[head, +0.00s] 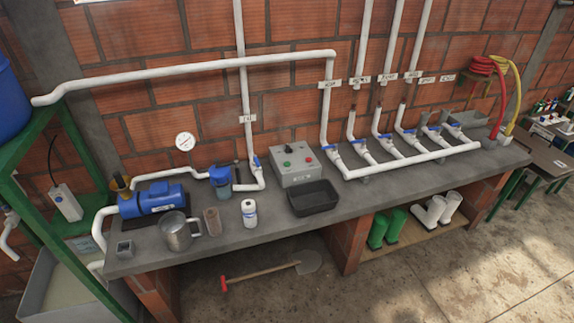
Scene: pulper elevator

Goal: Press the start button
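A grey control box (300,179) sits on the concrete counter against the brick wall, near the middle of the head view. A black tray (314,210) lies in front of the box, and the buttons are unobstructed. Neither of my grippers is in view.
The counter (385,185) also holds a blue pump (152,199), a metal jug (176,232), a brown cylinder (212,222) and a white bottle (249,213). White pipes with blue valves (360,146) stand right of the box. A shovel (270,272) lies on the floor.

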